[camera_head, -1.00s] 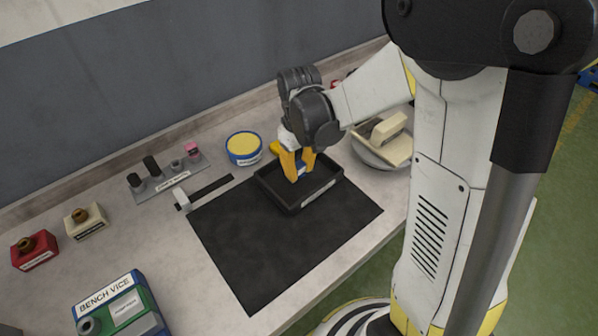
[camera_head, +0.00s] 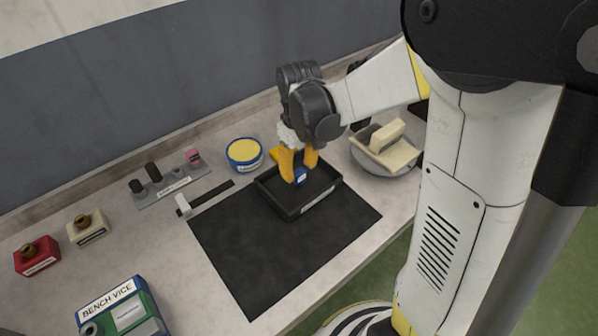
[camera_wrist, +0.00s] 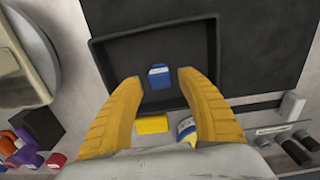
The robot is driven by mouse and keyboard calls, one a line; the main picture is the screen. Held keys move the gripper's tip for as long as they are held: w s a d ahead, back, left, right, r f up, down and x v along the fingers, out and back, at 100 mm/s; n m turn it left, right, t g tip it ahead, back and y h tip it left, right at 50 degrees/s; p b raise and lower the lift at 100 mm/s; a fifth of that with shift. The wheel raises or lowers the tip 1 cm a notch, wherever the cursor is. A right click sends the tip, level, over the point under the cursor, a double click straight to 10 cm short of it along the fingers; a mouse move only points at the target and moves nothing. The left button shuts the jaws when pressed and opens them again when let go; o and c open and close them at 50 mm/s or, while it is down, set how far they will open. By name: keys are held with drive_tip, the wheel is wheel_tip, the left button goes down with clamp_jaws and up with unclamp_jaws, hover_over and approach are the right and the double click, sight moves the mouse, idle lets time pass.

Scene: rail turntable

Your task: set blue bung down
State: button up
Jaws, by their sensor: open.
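The blue bung (camera_head: 300,175) is inside the black tray (camera_head: 291,211), below my gripper (camera_head: 298,172). In the wrist view the blue bung (camera_wrist: 159,76) shows on the tray floor, between and just beyond the fingertips. My gripper (camera_wrist: 158,82) has its two yellow fingers spread, with gaps on both sides of the bung. A yellow block (camera_wrist: 152,125) shows in the wrist view between the fingers, nearer the wrist.
The tray stands on a dark mat (camera_head: 270,265). A plate with a cream block (camera_head: 385,150) is to the right, a round yellow-topped tin (camera_head: 244,154) to the left. A labelled rack (camera_head: 168,184), a sliding caliper-like tool (camera_head: 205,197) and the bench vice box (camera_head: 120,308) stand further left.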

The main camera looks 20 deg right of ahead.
sight(299, 172)
wheel_tip(299, 172, up, 9)
drive_tip(key=p, duration=0.3)
drive_tip(key=s+r+m+t, duration=0.4)
drive_tip(key=s+r+t, duration=0.3)
drive_tip(key=s, duration=0.5)
drive_tip(key=shift+s, duration=0.35)
idle(0.6)
